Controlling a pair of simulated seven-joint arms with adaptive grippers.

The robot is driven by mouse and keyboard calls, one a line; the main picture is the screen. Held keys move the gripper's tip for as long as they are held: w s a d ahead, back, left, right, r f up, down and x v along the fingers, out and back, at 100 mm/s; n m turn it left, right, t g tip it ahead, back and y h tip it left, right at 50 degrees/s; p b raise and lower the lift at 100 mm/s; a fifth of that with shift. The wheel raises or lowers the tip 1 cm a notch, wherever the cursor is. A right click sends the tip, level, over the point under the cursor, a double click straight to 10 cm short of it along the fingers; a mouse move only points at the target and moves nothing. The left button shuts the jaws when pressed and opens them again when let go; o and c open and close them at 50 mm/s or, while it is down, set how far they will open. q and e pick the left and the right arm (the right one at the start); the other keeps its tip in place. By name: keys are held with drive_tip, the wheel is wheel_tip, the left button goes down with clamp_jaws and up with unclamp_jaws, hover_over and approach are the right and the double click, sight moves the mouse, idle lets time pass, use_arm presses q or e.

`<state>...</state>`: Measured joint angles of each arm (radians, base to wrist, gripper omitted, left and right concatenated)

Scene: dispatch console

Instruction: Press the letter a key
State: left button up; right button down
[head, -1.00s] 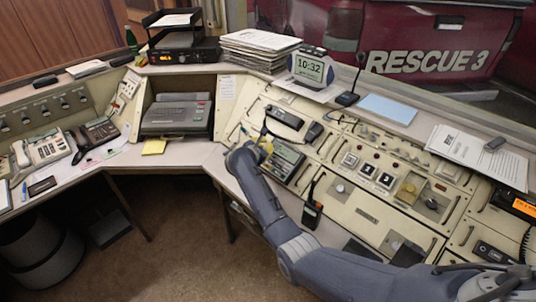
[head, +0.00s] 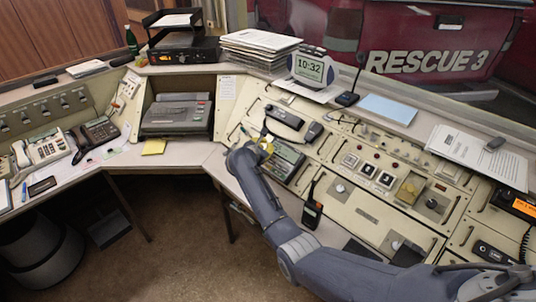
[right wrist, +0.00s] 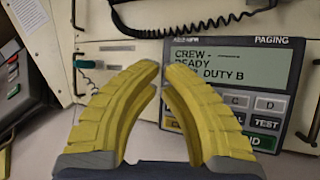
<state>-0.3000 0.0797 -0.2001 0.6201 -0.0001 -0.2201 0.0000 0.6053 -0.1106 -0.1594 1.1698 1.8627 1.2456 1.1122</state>
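The paging unit (right wrist: 240,68) is a grey panel with a lit display reading "CREW - READY" and "DUTY B". Grey keys marked C (right wrist: 238,101), D (right wrist: 266,104) and TEST (right wrist: 265,123) show below the display. My right gripper's finger covers the keys left of C, so I cannot see the A key. My right gripper (right wrist: 162,66) has yellow ribbed fingers, tips drawn nearly together with nothing between them, in front of the unit's left edge. In the head view the paging unit (head: 288,160) sits just right of my right gripper (head: 266,146). My left gripper is out of view.
A handset (head: 284,117) lies above the paging unit, and its coiled cord (right wrist: 190,30) crosses above in the wrist view. A radio (head: 312,212) stands to the lower right. A printer-like machine (head: 176,117) sits left in an alcove.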

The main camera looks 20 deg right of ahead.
drive_tip(key=shift+w+d+f, duration=0.2)
drive_tip(key=shift+d+f, duration=0.15)
drive_tip(key=shift+f, duration=0.25)
idle(1.3)
drive_tip(key=shift+r, duration=0.1)
drive_tip(key=shift+s+a+r, duration=0.2)
drive_tip(key=shift+a+r, duration=0.15)
drive_tip(key=shift+r, duration=0.15)
idle(0.3)
drive_tip(key=shift+s+a+r, duration=0.2)
drive_tip(key=shift+a+r, duration=0.2)
drive_tip(key=shift+r, duration=0.3)
drive_tip(key=shift+s+a+r, duration=0.25)
drive_tip(key=shift+a+r, duration=0.15)
drive_tip(key=shift+r, duration=0.3)
drive_tip(key=shift+s+a+r, duration=0.2)
drive_tip(key=shift+a+r, duration=0.2)
drive_tip(key=shift+r, duration=0.3)
